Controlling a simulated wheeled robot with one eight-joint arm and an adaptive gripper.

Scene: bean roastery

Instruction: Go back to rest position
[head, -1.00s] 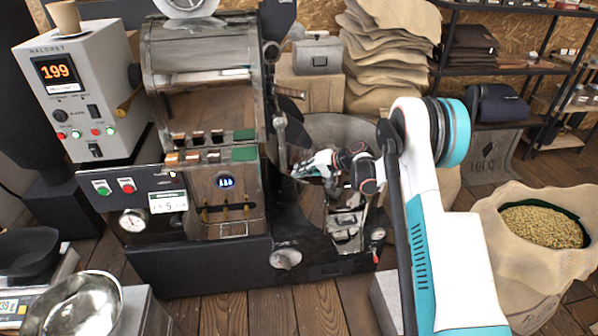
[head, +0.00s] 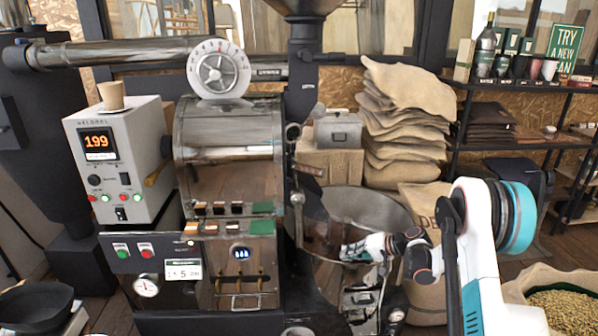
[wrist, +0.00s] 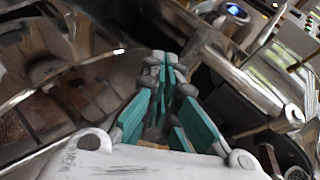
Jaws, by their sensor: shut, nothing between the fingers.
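My gripper (wrist: 163,65) is shut and empty in the wrist view, its teal fingers meeting at the tips. In the head view my gripper (head: 345,252) is small, in front of the round metal cooling tray (head: 385,205) of the roaster. The wrist view shows shiny curved metal (wrist: 75,78) close around the gripper. I cannot tell whether the gripper touches the metal. My white and teal arm reaches in from the lower right of the head view.
The roaster's drum body (head: 228,130) stands left of the gripper, beside a control box (head: 118,165) reading 199 with a paper cup (head: 111,95) on top. Stacked sacks (head: 405,125) and a shelf (head: 520,145) stand behind. An open sack of beans (head: 530,285) is at lower right.

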